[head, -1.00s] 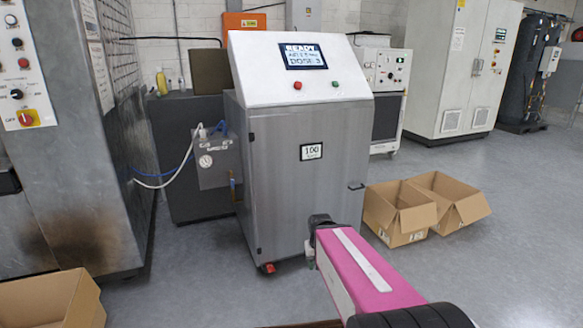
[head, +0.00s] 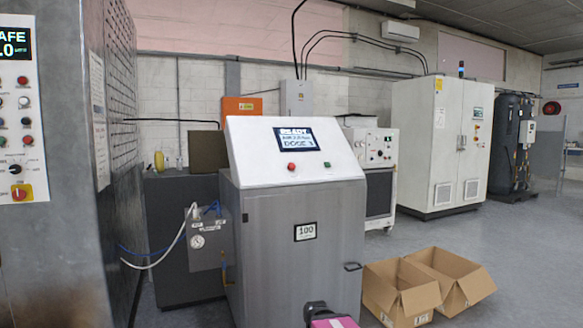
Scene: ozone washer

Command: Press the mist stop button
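A control panel (head: 17,120) on the tall grey cabinet at the far left carries red, white, green and dark round buttons, a black knob and a red-and-yellow switch. Its display ends in "AFE" and is cut off by the picture edge. The button labels are too small to read, so I cannot tell which is mist stop. The steel machine in the middle (head: 290,250) has a red button (head: 291,166) and a green button (head: 327,164) under a screen reading "READY". My pink arm link shows at the bottom, in front of this machine. No gripper fingers show.
Two open cardboard boxes (head: 396,296) stand on the floor to the right of the middle machine. A gauge box (head: 200,245) with blue and white hoses hangs at its left. A white cabinet (head: 440,140) stands behind. Floor at the right is clear.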

